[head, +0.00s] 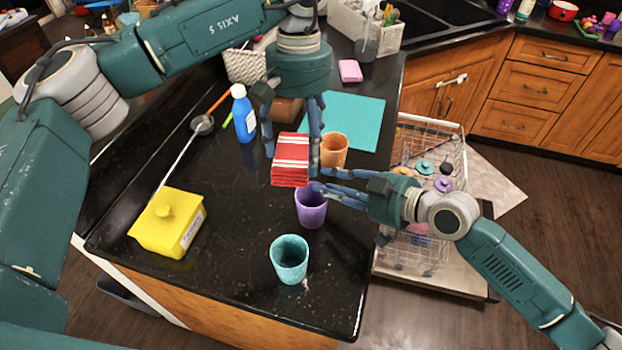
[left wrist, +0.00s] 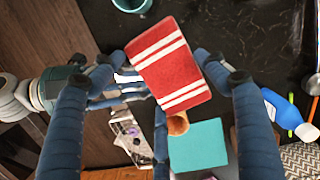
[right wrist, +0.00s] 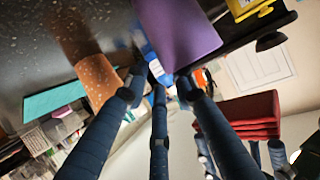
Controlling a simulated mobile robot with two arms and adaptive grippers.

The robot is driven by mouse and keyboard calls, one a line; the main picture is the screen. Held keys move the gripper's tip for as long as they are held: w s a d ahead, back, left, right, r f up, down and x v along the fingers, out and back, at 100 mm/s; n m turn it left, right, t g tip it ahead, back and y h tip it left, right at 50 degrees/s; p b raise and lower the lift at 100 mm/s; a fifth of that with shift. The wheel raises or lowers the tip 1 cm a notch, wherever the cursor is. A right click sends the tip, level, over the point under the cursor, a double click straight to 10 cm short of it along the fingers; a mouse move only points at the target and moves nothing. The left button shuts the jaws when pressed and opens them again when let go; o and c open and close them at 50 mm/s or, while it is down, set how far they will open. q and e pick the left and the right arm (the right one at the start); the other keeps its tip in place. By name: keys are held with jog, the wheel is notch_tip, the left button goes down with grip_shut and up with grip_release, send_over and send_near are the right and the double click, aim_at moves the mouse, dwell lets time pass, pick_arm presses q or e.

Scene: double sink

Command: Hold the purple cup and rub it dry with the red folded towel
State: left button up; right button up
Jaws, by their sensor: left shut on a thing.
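The purple cup (head: 311,208) stands upright on the dark counter, between an orange cup and a teal cup. It shows large at the top of the right wrist view (right wrist: 178,30). My left gripper (head: 292,158) is shut on the red folded towel (head: 290,172), which has white stripes, and holds it above and behind the purple cup. The towel fills the middle of the left wrist view (left wrist: 168,65) and hides the purple cup there. My right gripper (head: 322,182) is open, its fingers apart at the purple cup's rim. Whether they touch it cannot be told.
The orange cup (head: 334,150) stands behind, by a teal mat (head: 352,120). The teal cup (head: 289,259) is nearer the front. A yellow box (head: 168,223), ladle (head: 202,125) and blue bottle (head: 243,115) are left. A wire rack (head: 432,145) stands right, below the counter.

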jog(key=v, duration=1.2)
